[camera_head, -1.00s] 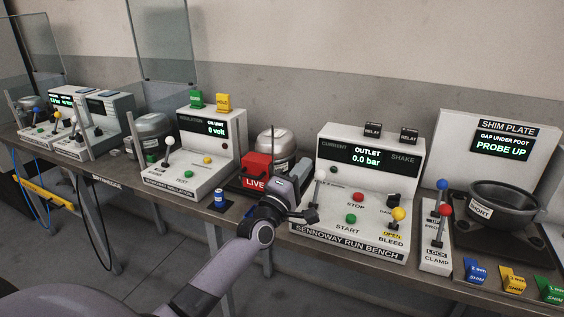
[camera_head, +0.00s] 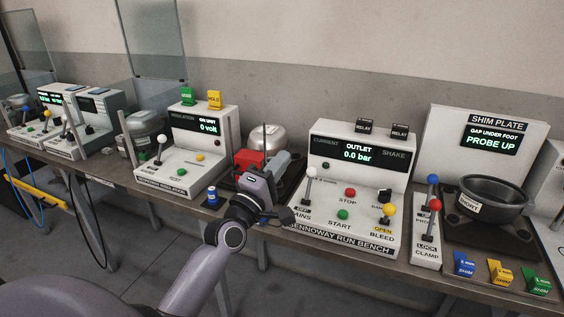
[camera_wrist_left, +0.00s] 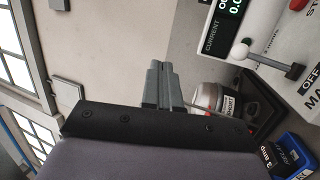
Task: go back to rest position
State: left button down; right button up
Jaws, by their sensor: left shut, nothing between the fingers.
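My left arm comes in from the bottom left of the head view. Its gripper (camera_head: 279,162) is over the bench, in front of the red box (camera_head: 247,160) and the silver compressor (camera_head: 267,138), and partly hides the red box. In the left wrist view the two grey fingers (camera_wrist_left: 163,84) are together with nothing between them. My right gripper is not in view.
The Sennoway run bench (camera_head: 347,236) with its levers and buttons stands right of my gripper. The insulation tester (camera_head: 180,178) is to the left, with a small blue item (camera_head: 212,197) near it. Shim blocks (camera_head: 500,272) lie at the right.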

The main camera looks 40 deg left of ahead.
pick_arm(q)
jog(key=s+d+f+m+g+h, duration=0.1)
jog(key=s+d+f+m+g, duration=0.15)
jog(key=f, duration=0.35)
jog(key=s+d+f+m+g+h, duration=0.1)
jog(key=s+d+f+m, duration=0.25)
jog(key=f, duration=0.25)
jog(key=s+d+f+m+g+h, duration=0.1)
jog(key=s+d+f+m+g, duration=0.1)
jog(key=f+m, duration=0.3)
jog(key=s+d+f+m+g, duration=0.2)
jog(key=s+d+f+m, duration=0.1)
jog(key=s+f, duration=0.4)
jog(key=s+d+f+m+g, duration=0.3)
jog(key=s+f+m, duration=0.3)
jog(key=s+f, duration=0.2)
jog(key=shift+s+d, duration=0.35)
jog(key=shift+d, duration=0.1)
jog(key=shift+g, duration=0.25)
